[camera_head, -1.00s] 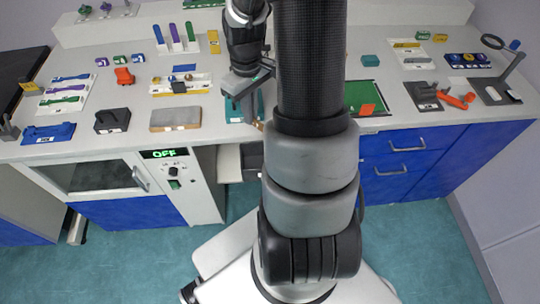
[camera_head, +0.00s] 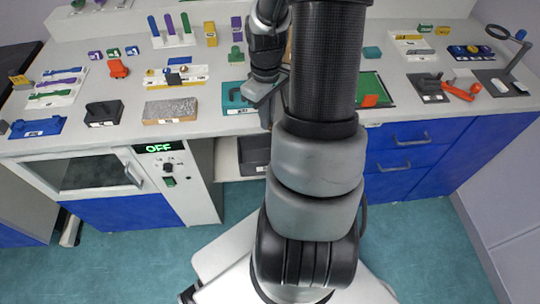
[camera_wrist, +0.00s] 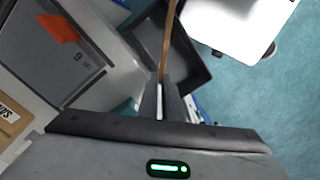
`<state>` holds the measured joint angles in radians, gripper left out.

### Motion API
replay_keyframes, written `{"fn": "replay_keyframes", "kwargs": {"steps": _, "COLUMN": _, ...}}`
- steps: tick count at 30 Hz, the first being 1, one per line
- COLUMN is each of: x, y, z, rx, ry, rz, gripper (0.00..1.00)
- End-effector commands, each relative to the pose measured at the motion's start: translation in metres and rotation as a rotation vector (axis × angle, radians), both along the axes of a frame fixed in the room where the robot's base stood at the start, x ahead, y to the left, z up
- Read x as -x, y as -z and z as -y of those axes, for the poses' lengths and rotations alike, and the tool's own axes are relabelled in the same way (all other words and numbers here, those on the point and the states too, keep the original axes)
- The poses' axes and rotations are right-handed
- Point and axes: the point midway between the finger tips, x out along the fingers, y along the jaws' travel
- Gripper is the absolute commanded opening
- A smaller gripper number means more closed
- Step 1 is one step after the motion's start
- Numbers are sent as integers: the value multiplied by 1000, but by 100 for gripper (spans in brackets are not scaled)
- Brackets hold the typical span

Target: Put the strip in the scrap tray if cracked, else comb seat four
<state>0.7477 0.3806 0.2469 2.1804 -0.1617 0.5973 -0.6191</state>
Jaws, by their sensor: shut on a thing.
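My gripper (camera_wrist: 167,95) is shut on a thin brown strip (camera_wrist: 168,45), seen nearly edge-on in the wrist view; I cannot tell whether it is cracked. In the head view my gripper (camera_head: 264,108) is at the counter's front edge, its tips partly hidden by my arm. A black tray (camera_wrist: 196,72) lies below and beyond the strip in the wrist view. In the head view a dark tray (camera_head: 254,152) sits in the open bay under the counter. I cannot read a scrap label. No comb seat four is identifiable.
A teal block (camera_head: 238,96) and a grey slab (camera_head: 170,112) lie on the counter (camera_head: 215,150) left of my gripper. A rack of upright coloured strips (camera_head: 170,32) stands behind. An oven-like cabinet showing OFF (camera_head: 160,147) is below left. A green mat (camera_head: 372,90) lies right.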

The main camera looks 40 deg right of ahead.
Motion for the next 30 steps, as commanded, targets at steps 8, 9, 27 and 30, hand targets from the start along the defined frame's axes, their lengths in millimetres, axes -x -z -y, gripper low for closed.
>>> {"fn": "replay_keyframes", "kwargs": {"steps": 8, "x": 0, "y": -1, "z": 0, "rx": 0, "ry": 0, "rz": 0, "gripper": 19}}
{"fn": "replay_keyframes", "kwargs": {"steps": 9, "x": 0, "y": -1, "z": 0, "rx": 0, "ry": 0, "rz": 0, "gripper": 25}}
{"fn": "replay_keyframes", "kwargs": {"steps": 27, "x": -1, "y": -45, "z": 1, "rx": 4, "ry": 2, "rz": 4, "gripper": 27}}
{"fn": "replay_keyframes", "kwargs": {"steps": 30, "x": -1, "y": -70, "z": 1, "rx": 4, "ry": 1, "rz": 5, "gripper": 27}}
